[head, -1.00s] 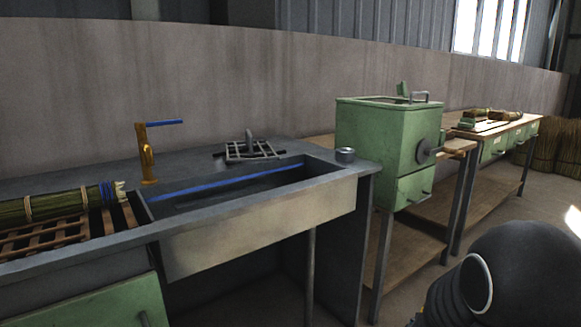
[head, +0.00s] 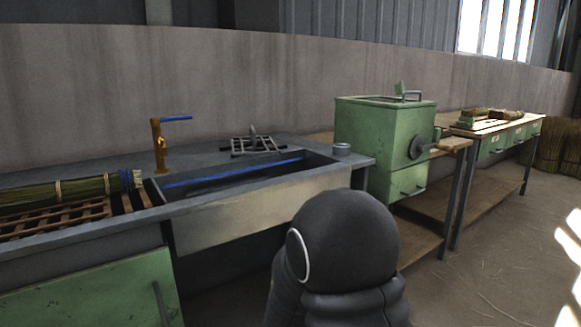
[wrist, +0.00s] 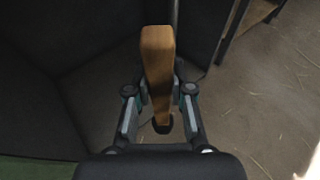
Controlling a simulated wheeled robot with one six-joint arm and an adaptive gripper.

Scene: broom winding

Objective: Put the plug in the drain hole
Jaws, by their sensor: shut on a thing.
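In the wrist view my gripper (wrist: 160,117) is shut on a tapered brown wooden piece (wrist: 158,55), which stands between the two fingers. I cannot tell whether this piece is the plug. The gripper does not show in the head view. The sink (head: 255,215) is set in the grey counter in the head view, with a blue strip along its inner back wall. Its floor and any drain hole are hidden behind the front wall. A small grey round piece (head: 341,149) sits on the counter at the sink's right corner; I cannot tell what it is.
A brass tap (head: 159,150) with a blue lever stands behind the sink. A metal grate (head: 255,146) lies at the counter's back. A straw bundle (head: 60,190) rests on a wooden rack at left. A green machine (head: 385,145) stands right of the sink. Floor at right is open.

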